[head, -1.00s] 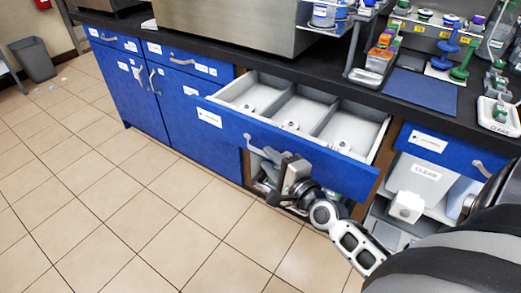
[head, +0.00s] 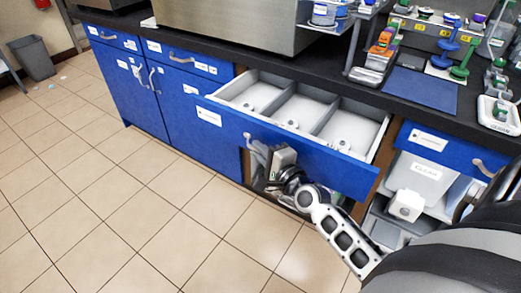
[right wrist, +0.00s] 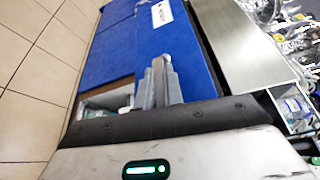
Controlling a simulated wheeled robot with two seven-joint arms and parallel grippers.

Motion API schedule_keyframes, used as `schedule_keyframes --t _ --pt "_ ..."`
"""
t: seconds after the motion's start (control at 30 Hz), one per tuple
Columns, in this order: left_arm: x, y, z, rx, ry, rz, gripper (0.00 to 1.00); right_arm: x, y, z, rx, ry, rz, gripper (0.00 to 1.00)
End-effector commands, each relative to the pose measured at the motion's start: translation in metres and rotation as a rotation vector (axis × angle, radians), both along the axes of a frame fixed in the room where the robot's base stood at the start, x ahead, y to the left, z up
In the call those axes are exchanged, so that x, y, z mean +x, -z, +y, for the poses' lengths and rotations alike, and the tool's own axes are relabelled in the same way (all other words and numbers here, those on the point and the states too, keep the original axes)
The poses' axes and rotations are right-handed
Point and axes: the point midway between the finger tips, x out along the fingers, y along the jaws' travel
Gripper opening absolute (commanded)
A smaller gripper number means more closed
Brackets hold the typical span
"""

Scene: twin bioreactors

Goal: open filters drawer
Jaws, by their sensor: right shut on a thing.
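The drawer with the blue front (head: 320,160) stands pulled well out from under the black counter. Its grey interior shows three compartments, each with a small pale item. A white label too small to read is on the left of its front. Its curved grey handle (head: 252,143) is partly hidden by my right gripper (head: 268,160). The right gripper is shut on the handle, low in front of the drawer. In the right wrist view the fingers (right wrist: 160,88) close around the handle against the blue front (right wrist: 187,55). My left gripper is not in view.
Blue cabinets (head: 165,100) stand left of the drawer. Another blue-fronted drawer (head: 440,147) is shut at the right, above a clear bin (head: 422,176). The counter (head: 330,80) holds a blue mat (head: 420,88) and racks. The tiled floor (head: 130,210) in front is free.

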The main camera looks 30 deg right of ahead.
Motion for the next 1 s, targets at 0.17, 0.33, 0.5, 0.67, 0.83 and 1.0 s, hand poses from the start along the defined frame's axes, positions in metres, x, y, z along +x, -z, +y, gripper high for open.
schedule_keyframes --t 0.17,0.33,0.5,0.67,0.83,1.0 --pt "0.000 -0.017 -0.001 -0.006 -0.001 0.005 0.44 -0.015 -0.002 0.036 0.010 -0.005 0.007 0.00" --pt "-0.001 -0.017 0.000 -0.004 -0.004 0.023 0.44 -0.030 0.000 0.073 0.010 -0.004 0.007 0.00" --pt "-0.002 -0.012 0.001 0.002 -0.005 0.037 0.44 -0.037 0.000 0.089 0.003 -0.002 0.004 0.00" --pt "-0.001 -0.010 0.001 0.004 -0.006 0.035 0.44 -0.037 0.001 0.089 0.001 -0.001 0.002 0.00" --pt "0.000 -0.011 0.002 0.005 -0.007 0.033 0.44 -0.037 0.001 0.088 0.000 0.000 0.002 0.17" --pt "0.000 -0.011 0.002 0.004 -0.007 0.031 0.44 -0.037 0.001 0.089 0.001 0.000 0.002 0.31"
